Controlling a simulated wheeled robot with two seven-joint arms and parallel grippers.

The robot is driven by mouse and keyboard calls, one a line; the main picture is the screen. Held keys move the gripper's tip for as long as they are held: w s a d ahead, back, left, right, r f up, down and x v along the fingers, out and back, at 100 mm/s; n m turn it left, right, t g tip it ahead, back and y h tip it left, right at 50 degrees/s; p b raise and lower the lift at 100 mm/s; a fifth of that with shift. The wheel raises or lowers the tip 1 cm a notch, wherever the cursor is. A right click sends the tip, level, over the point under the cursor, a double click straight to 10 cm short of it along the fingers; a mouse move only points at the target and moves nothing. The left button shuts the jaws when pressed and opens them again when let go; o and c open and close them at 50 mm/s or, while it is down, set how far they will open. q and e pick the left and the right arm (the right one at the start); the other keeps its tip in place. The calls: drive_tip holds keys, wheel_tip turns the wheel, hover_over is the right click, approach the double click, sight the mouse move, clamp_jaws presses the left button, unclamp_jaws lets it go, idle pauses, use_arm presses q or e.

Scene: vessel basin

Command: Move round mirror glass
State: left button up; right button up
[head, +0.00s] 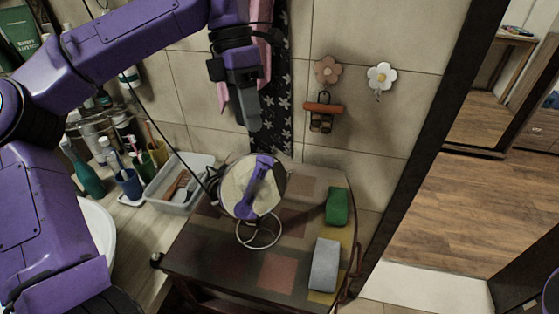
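The round mirror (234,192) stands on a looped wire stand (258,232) on a small dark patterned table. Its glass is tilted and shows a purple shape across the middle, which looks like a reflection of my arm. My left gripper (249,121) points down, above the mirror and apart from it, near the tiled wall. Its fingers are seen edge-on, so the gap between them cannot be made out. I see nothing held in it. My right gripper is out of view.
On the table (215,262), a green block (337,207) and a grey block (324,265) lie right of the mirror. A white tray (170,206) and cups with brushes stand left. Pink cloth hangs behind my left gripper. Flower hooks (328,71) are on the wall.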

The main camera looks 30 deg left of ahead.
sight(253, 153)
use_arm(q)
drive_tip(key=x, duration=0.9)
drive_tip(key=shift+s+d+f, duration=0.1)
drive_tip(key=shift+s+f, duration=0.2)
clamp_jaws()
